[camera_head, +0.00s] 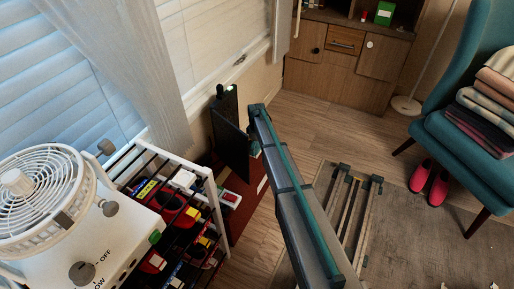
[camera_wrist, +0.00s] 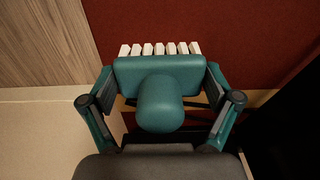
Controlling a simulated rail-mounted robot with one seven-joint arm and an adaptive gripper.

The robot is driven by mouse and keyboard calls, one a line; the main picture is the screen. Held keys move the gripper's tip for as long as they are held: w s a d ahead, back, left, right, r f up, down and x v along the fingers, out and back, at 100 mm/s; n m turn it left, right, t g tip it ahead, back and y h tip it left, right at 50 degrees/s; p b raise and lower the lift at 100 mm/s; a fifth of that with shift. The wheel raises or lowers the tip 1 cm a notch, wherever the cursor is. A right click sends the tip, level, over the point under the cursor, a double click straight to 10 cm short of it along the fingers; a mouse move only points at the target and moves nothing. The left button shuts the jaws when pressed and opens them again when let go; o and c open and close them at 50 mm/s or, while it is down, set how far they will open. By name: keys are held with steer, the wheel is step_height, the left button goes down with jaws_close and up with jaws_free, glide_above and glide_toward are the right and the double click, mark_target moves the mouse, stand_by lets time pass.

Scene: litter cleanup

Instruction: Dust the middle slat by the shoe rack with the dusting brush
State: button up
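In the wrist view a teal brush (camera_wrist: 160,105) with a rounded handle and a row of white bristles is between the fingers of my gripper (camera_wrist: 160,92). The fingers are wide apart, with a gap on each side of the handle. The finger ends are close to the sides of the brush head; contact there cannot be told. In the head view my arm hides most of this place. A white-framed rack (camera_head: 205,170) holding colourful items stands at lower left. Pale blind slats (camera_head: 55,95) cover the window at left. Wooden slats (camera_head: 347,212) with dark end pieces lie on the floor.
A white fan unit (camera_head: 85,225) stands at lower left. A dark upright panel (camera_head: 230,145) stands behind a red surface (camera_head: 250,195). A wooden cabinet (camera_head: 340,65) is at the back. A teal chair (camera_head: 465,130) and pink shoes (camera_head: 438,188) are at right. Floor before the cabinet is clear.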

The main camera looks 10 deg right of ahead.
steer(key=shift+c, duration=0.5)
steer(key=shift+o, duration=1.1)
steer(key=c, duration=0.9)
steer(key=shift+r, duration=0.15)
steer(key=shift+r+p, duration=1.7)
steer(key=shift+r, duration=0.65)
